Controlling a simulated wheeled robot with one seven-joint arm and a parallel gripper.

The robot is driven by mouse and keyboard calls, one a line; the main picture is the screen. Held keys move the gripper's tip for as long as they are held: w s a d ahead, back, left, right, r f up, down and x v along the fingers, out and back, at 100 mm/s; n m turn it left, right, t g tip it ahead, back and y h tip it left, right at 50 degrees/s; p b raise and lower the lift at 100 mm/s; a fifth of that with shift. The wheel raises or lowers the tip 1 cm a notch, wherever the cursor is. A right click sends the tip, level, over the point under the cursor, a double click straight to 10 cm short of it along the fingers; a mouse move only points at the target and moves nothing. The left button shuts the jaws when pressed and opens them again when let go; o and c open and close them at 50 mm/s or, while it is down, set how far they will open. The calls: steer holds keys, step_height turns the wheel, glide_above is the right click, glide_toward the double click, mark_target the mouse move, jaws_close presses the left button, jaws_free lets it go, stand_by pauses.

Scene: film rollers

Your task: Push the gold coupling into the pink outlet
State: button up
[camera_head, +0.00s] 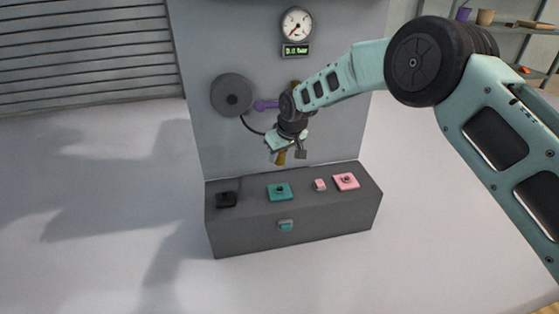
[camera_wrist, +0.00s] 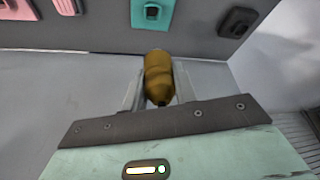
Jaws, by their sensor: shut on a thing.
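My gripper (camera_head: 290,152) hangs above the grey box in the head view, in front of the grey panel. It is shut on the gold coupling (camera_head: 281,158), which points down and is clear of the box top. In the wrist view the gold coupling (camera_wrist: 158,75) sits between the two fingers. The pink outlet (camera_head: 346,181) is a flat plate with a dark-centred fitting at the right of the box top, right of and below my gripper. In the wrist view a pink plate (camera_wrist: 18,9) is cut off at the top left.
A small pink block (camera_head: 320,184) stands left of the pink plate. A teal outlet (camera_head: 279,191) and a black outlet (camera_head: 226,199) lie further left. A teal fitting (camera_head: 286,225) is on the box front. The panel carries a dark reel (camera_head: 232,95), purple handle (camera_head: 266,104) and gauge (camera_head: 297,25).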

steer(key=shift+d, duration=0.1)
steer(key=w+d+f+m+t+h, duration=0.1)
steer(key=w+d+f+m+h, duration=0.15)
steer(key=d+m, duration=0.6)
steer(key=m+g+h, duration=0.2)
steer(key=m+h, duration=0.2)
steer(key=m, duration=0.6)
glide_above(350, 178)
steer(key=a, duration=0.1)
steer(key=shift+n, duration=0.25)
steer(key=shift+a+f, duration=0.1)
steer(key=shift+f, duration=3.2)
steer(key=shift+s, duration=0.1)
steer(key=shift+f+b, duration=0.5)
steer(key=shift+f, duration=0.25)
steer(key=o, duration=1.2)
steer(key=shift+c, duration=0.2)
